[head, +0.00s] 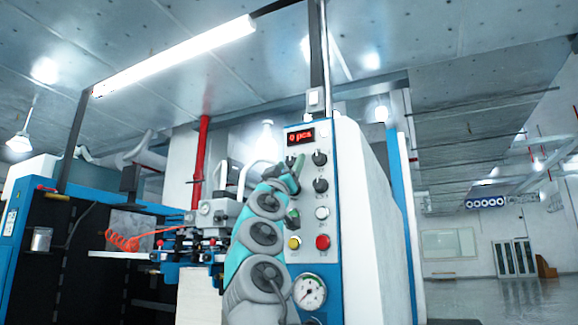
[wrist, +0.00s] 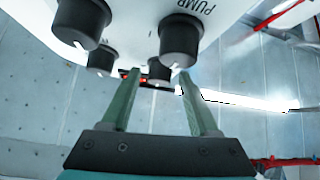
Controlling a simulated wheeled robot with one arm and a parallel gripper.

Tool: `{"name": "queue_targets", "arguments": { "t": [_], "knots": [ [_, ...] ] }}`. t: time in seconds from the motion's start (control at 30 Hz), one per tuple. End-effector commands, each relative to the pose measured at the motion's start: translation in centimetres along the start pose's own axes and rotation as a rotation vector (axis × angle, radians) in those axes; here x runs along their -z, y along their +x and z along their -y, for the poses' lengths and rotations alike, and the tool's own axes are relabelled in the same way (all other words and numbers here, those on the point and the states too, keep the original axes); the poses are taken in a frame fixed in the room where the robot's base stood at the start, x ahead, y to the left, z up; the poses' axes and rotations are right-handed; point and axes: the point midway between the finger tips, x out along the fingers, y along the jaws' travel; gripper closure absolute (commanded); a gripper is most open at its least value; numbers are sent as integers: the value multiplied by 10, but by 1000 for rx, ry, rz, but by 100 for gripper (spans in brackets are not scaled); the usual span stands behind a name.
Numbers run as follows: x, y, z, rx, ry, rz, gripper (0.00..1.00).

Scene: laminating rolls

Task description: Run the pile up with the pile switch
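The control panel (head: 304,262) of the machine carries a red display (head: 301,136) reading "0 pcs", black knobs (head: 320,158) and coloured buttons. I cannot tell which control is the pile switch. My gripper (head: 297,168) is raised in front of the panel's upper left. In the wrist view my gripper (wrist: 159,74) is open, with its two green fingers apart. A small black knob (wrist: 158,70) shows between the fingertips; contact cannot be told. A larger knob by the PUMP label (wrist: 181,42) is just above the fingers. A white upright stack (head: 200,297), perhaps the pile, stands left of my arm.
A red button (head: 323,242) and a yellow button (head: 294,242) sit low on the panel above a round gauge (head: 309,292). The feeder head (head: 213,215) with an orange coiled hose (head: 122,241) is at left. Open floor (head: 500,295) lies to the right.

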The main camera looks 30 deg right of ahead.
Motion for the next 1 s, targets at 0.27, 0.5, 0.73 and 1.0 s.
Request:
{"name": "queue_targets", "arguments": {
  "t": [0.27,0.5,0.73,1.0],
  "knots": [
    [0,-1,0,0,1,-1,34],
    [-2,-20,0,-2,2,-3,34],
    [-3,-54,0,-3,1,-4,34],
    [-2,-76,0,-1,0,-2,34]
  ]
}}
